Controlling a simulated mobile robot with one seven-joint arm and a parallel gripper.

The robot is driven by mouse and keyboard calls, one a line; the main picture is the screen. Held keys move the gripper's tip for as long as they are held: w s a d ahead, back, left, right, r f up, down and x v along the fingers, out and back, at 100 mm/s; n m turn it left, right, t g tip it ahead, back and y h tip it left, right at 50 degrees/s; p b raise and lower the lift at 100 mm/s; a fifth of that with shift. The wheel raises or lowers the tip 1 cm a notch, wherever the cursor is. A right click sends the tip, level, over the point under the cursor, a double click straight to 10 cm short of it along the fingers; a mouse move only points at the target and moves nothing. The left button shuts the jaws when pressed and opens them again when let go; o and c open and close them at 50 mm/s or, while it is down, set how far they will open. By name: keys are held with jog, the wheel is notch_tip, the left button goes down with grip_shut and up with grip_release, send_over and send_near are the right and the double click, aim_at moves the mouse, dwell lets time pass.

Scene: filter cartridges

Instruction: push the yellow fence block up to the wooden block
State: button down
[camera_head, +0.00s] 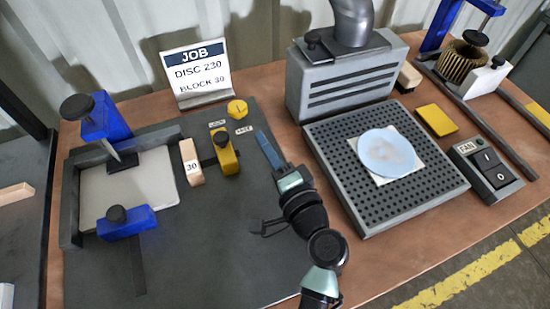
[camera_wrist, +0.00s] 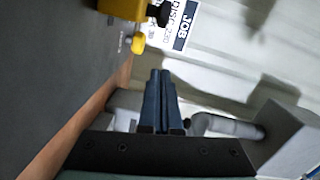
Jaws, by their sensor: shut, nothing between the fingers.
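The yellow fence block (camera_head: 228,160), with a black knob on top, stands on the dark plate. The wooden block (camera_head: 191,162), marked 30, stands just to its left, with a narrow dark gap between them. My gripper (camera_head: 261,135) is shut and empty, to the right of the fence block and apart from it. In the wrist view the shut fingers of my gripper (camera_wrist: 160,75) point away from the camera, and part of the yellow fence block (camera_wrist: 122,8) shows at the top edge. The wooden block is not visible in the wrist view.
A yellow hexagonal knob (camera_head: 237,109) and small labels lie behind the fence block. A JOB sign (camera_head: 196,75) stands behind them. A grey plate with blue clamps (camera_head: 128,222) is at left. A perforated grey box (camera_head: 345,190) with a blue disc stands at right.

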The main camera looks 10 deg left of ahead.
jog(key=shift+x, duration=1.1)
jog(key=shift+s+a+f+p, duration=0.1)
jog(key=shift+s+a+p, duration=0.15)
jog(key=shift+a, duration=0.35)
jog(key=shift+s+a+f+p, duration=0.1)
jog(key=shift+s+a+p, duration=0.1)
jog(key=shift+a, duration=0.35)
jog(key=shift+s+a+f, duration=0.15)
jog(key=shift+s+a, duration=0.15)
jog(key=shift+a, duration=0.35)
jog(key=s+a, duration=0.1)
jog(key=a, duration=0.1)
jog(key=s+a, duration=0.3)
jog(key=a, duration=0.1)
jog(key=shift+s+a+p, duration=0.25)
jog(key=shift+a+p, duration=0.05)
